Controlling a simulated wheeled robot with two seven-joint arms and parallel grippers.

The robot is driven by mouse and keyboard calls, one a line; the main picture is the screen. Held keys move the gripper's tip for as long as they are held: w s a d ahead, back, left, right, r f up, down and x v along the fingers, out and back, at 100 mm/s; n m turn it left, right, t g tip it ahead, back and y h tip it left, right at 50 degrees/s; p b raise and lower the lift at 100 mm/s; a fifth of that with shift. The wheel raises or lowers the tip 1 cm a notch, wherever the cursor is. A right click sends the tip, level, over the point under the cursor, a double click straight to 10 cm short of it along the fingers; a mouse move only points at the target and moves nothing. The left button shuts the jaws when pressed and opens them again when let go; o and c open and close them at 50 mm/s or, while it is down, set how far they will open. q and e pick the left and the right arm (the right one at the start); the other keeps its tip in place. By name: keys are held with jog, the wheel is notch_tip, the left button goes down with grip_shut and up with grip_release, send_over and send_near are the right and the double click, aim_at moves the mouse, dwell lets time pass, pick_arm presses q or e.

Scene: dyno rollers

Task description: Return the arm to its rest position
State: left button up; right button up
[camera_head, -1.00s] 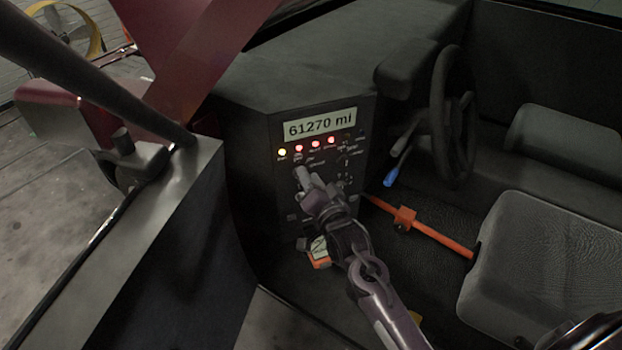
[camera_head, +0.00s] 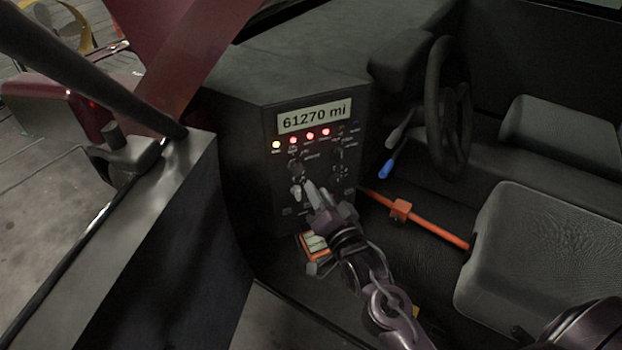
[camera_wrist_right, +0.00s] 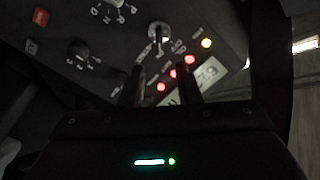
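My right arm comes in from the lower right in the head view. Its gripper (camera_head: 306,190) is in front of the lower part of the dark control panel (camera_head: 262,205), below the lit lights. In the right wrist view the two fingers (camera_wrist_right: 161,88) stand apart with nothing held between them. A rotary knob (camera_wrist_right: 158,33) shows on the panel beyond the fingertips, apart from them. My left gripper is not in view.
The panel has a display (camera_head: 314,116) reading 61270 mi, with one yellowish and several red lights. A steering wheel (camera_head: 436,110), an orange bar (camera_head: 436,228) and a grey seat (camera_head: 545,255) stand to the right. An open door (camera_head: 165,230) borders the left.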

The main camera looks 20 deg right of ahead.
jog(key=s+f+n+g, duration=0.45)
jog(key=s+g, duration=0.25)
jog(key=s, duration=0.3)
jog(key=s+f+n+g, duration=0.3)
jog(key=s+n+g, duration=0.35)
jog(key=s, duration=0.35)
notch_tip(320, 180, down, 28)
jog(key=s+g+p, duration=0.1)
jog(key=s+g, duration=0.1)
jog(key=s+d+f, duration=0.2)
jog(key=s+f, duration=0.7)
jog(key=s+d+f+g+h+p, duration=0.1)
jog(key=s+d+f, duration=0.1)
jog(key=s+f, duration=0.6)
jog(key=shift+s+f, duration=0.4)
jog(key=shift+s, duration=0.8)
